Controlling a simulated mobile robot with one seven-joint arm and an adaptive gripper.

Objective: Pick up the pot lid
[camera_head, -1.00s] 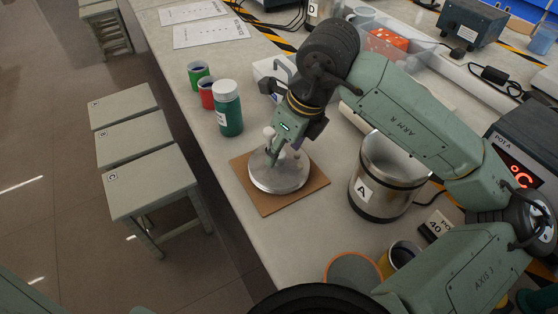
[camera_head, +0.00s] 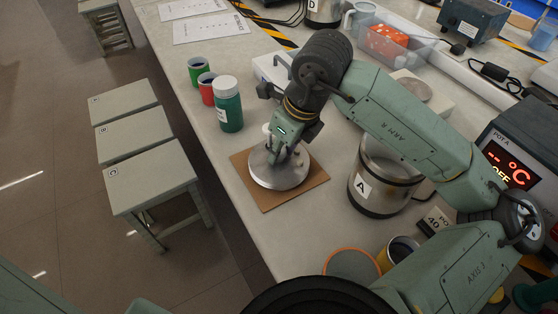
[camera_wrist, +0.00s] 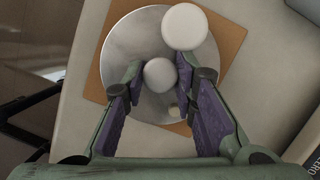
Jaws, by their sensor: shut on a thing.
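The pot lid (camera_head: 267,178) is a round silver metal disc on a square brown board (camera_head: 310,194) on the bench. It also shows in the wrist view (camera_wrist: 129,47), with a pale round knob (camera_wrist: 160,76) near its middle. My gripper (camera_wrist: 159,77) is shut on this knob, with one purple-padded finger on each side. In the head view my gripper (camera_head: 277,153) points down over the lid and hides part of it. A second, larger white round piece (camera_wrist: 185,27) shows beyond the fingertips. The lid appears to rest on the board; any small gap beneath cannot be made out.
A steel pot marked A (camera_head: 386,184) stands right of the board, partly behind my arm. A green-white bottle (camera_head: 228,105), a red cup (camera_head: 207,89) and a green cup (camera_head: 198,70) stand beyond it to the left. The bench edge is close on the left.

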